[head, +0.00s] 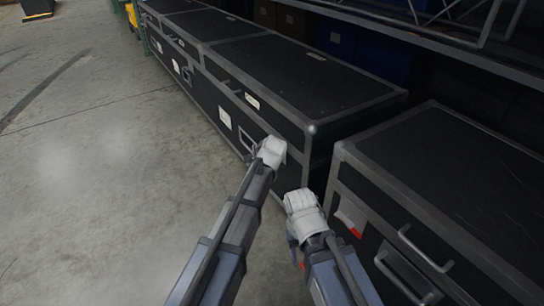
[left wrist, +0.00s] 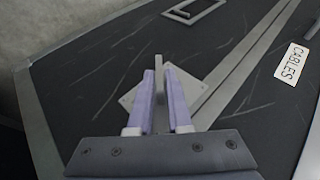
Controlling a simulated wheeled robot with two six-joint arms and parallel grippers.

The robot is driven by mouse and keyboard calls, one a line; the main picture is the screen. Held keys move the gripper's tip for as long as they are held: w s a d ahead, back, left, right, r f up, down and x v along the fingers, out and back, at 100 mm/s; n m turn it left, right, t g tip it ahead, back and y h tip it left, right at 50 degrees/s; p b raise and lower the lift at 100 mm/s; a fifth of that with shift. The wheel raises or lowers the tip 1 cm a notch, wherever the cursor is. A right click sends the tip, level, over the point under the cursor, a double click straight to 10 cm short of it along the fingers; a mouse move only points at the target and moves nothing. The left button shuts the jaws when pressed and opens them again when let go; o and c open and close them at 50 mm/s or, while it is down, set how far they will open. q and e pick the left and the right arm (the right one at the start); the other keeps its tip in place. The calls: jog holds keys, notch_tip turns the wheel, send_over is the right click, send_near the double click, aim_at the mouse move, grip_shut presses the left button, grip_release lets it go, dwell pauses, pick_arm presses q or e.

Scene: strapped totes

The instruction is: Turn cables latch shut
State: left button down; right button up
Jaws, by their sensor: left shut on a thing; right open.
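The cables latch (left wrist: 159,62) is a thin grey lever on a square grey plate, on the front of a black case. The white label reading CABLES (left wrist: 291,64) is to its right in the left wrist view. My left gripper (left wrist: 160,76) has its two purple fingers shut on the lever, one on each side. The lever lies at an angle to the metal seam strip. In the head view my left gripper (head: 272,151) is at the near end of the long case's front, hiding the latch. My right gripper (head: 300,202) is open and apart from the cases; its fingers are hard to make out.
The long black case (head: 290,75) stands in a row along the shelving. Another black case (head: 450,165) with metal handles is at the right, across a narrow gap. A recessed handle (left wrist: 190,11) is above the latch in the wrist view. Concrete floor (head: 90,180) is clear at left.

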pick_arm(q)
jog(key=t+b, duration=0.1)
jog(key=f+t+y+b, duration=0.1)
jog(key=b, duration=0.1)
jog(key=shift+s+m, duration=0.15)
jog(key=shift+m, duration=0.15)
jog(key=shift+r+t+y+b, duration=0.1)
jog(key=shift+t+y+b, duration=0.2)
jog(key=shift+t+b, duration=0.45)
jog(key=shift+r+b, duration=0.2)
jog(key=shift+b, duration=0.15)
pick_arm(e)
notch_tip(320, 180, down, 6)
jog(key=shift+f, duration=0.15)
pick_arm(q)
jog(key=c, duration=1)
grip_release()
jog(key=shift+o, duration=0.2)
jog(key=shift+r, duration=0.1)
